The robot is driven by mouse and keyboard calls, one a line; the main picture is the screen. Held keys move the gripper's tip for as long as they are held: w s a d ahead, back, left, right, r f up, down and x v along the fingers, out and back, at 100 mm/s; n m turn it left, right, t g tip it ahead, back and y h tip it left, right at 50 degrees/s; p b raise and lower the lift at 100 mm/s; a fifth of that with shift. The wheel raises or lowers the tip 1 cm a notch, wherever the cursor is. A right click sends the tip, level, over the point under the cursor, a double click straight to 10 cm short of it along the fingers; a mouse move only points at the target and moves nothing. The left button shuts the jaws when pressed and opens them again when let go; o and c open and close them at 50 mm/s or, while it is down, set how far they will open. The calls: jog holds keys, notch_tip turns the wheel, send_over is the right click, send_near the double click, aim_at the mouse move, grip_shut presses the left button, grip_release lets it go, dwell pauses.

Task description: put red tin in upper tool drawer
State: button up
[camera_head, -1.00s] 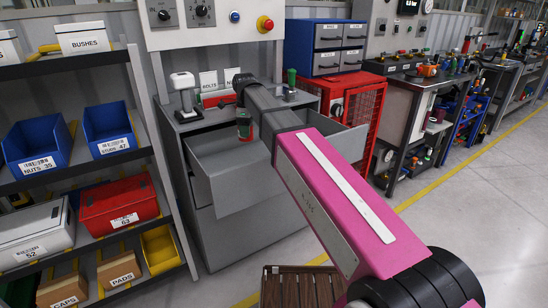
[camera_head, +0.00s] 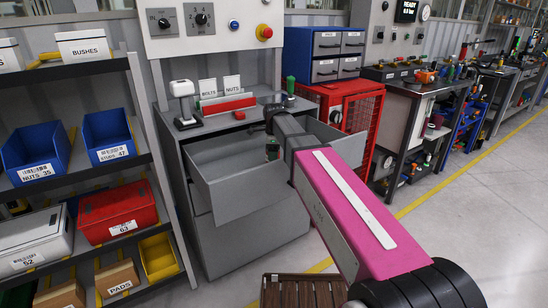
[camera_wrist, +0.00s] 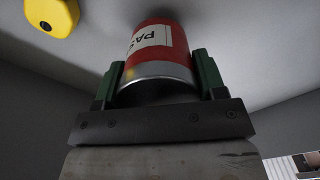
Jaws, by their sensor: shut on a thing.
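The grey cabinet's upper drawer (camera_head: 238,200) is pulled open, and my arm reaches down into it. In the wrist view, my gripper (camera_wrist: 158,72) is shut on the red tin (camera_wrist: 178,40), one green finger on each side. The tin has a pale label and a silver rim. Its far end is close to a grey drawer surface; I cannot tell whether it touches. The tin is hidden in the head view.
A yellow object (camera_wrist: 52,16) lies in the drawer near the tin. The cabinet top holds a white-topped device (camera_head: 184,95) and a red item (camera_head: 228,104). A shelf with bins (camera_head: 108,140) stands left; a red cage cabinet (camera_head: 360,115) stands right.

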jog(key=shift+f, duration=0.85)
jog(key=shift+f, duration=0.15)
jog(key=o, duration=1.1)
notch_tip(320, 180, up, 12)
jog(key=shift+r, duration=0.15)
